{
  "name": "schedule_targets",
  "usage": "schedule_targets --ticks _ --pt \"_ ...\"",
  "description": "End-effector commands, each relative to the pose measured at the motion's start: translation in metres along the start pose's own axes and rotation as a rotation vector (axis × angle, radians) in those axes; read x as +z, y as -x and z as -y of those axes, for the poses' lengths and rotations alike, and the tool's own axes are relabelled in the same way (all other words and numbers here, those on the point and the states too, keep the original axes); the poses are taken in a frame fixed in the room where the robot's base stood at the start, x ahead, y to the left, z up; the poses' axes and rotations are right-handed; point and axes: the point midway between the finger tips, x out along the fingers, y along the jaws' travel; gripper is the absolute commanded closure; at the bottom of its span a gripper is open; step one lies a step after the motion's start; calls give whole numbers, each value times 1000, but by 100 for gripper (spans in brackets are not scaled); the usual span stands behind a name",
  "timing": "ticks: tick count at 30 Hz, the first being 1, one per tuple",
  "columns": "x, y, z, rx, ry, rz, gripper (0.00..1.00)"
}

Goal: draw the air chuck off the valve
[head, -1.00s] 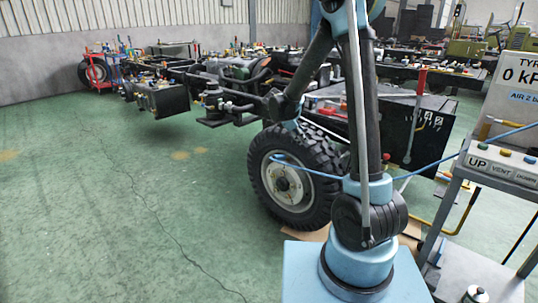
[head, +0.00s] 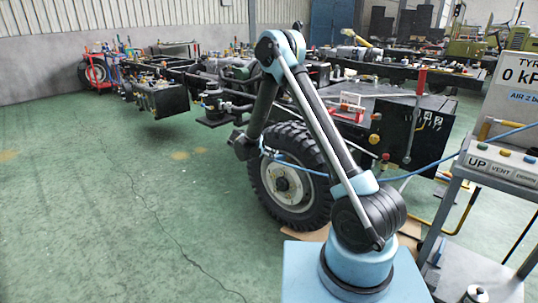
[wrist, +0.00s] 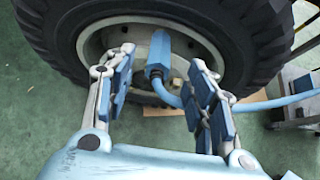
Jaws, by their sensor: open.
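The air chuck (wrist: 158,55) is a blue angular piece in front of the wheel rim (wrist: 100,42). A blue hose (wrist: 190,115) curves from its lower end to the right. My gripper (wrist: 161,68) is open, with one finger on each side of the chuck and a visible gap to both. The chuck seems to sit farther out than the fingertips, near the rim. The valve is hidden, so I cannot tell how the chuck sits on it. In the head view, my wrist is left of the tyre (head: 300,150), and the hose (head: 400,176) runs right.
A grey cart (head: 500,178) at the right carries a button box with UP and VENT, below a sign reading 0 kPa. A black box (head: 405,130) with a red-topped lever stands behind the wheel. The green floor at the left is clear.

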Motion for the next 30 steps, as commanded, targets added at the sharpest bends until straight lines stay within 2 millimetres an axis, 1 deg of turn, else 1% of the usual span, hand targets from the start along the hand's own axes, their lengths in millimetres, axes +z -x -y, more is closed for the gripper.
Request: schedule_targets --ticks 5,21,27,30 --pt "1 -13 0 -1 -1 0 50" --pt "1 -65 1 -1 -2 0 50" --pt "1 -80 1 -1 -3 0 50" --pt "1 -84 1 -1 -3 0 50"
